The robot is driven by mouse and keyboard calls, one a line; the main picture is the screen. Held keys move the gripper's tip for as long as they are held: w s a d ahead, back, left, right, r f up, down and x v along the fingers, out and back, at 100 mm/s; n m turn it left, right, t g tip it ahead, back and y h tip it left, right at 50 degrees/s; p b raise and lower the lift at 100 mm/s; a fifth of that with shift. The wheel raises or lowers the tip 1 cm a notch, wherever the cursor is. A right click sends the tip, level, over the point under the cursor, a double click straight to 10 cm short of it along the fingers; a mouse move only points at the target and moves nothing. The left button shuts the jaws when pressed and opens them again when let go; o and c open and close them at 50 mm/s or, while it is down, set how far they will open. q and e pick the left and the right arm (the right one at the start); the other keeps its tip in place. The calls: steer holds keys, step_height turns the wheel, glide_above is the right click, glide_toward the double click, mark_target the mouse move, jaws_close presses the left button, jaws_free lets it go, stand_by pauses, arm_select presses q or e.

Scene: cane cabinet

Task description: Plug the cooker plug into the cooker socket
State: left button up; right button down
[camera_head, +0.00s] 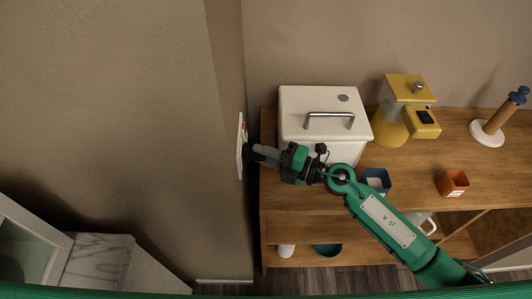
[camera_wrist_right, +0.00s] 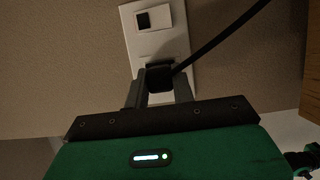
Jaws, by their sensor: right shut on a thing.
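The cooker socket is a white wall plate (camera_head: 240,146) on the side wall, seen nearly edge-on in the head view. The right wrist view shows the plate (camera_wrist_right: 172,43) with a dark square switch in its upper part. My right gripper (camera_head: 258,152) is close to the plate and points at it. It is shut on the black cooker plug (camera_wrist_right: 159,77), which sits between the fingers against the plate's lower part in the picture. A black cord (camera_wrist_right: 222,37) runs up right from the plug. The fingers hide the contact, so I cannot tell whether the plug is inserted. My left gripper is not in view.
A white box-shaped appliance (camera_head: 316,99) with a metal handle stands on the wooden cabinet (camera_head: 480,165), close to my right gripper.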

steer(key=shift+a, duration=0.2)
steer(key=c, duration=1.1)
jaws_free()
steer(key=shift+d, duration=0.1)
steer(key=shift+s+d+f, duration=0.1)
steer(key=shift+s+d, duration=0.05)
steer(key=shift+d, duration=0.1)
steer(key=b+v, duration=0.5)
steer(key=v, duration=0.8)
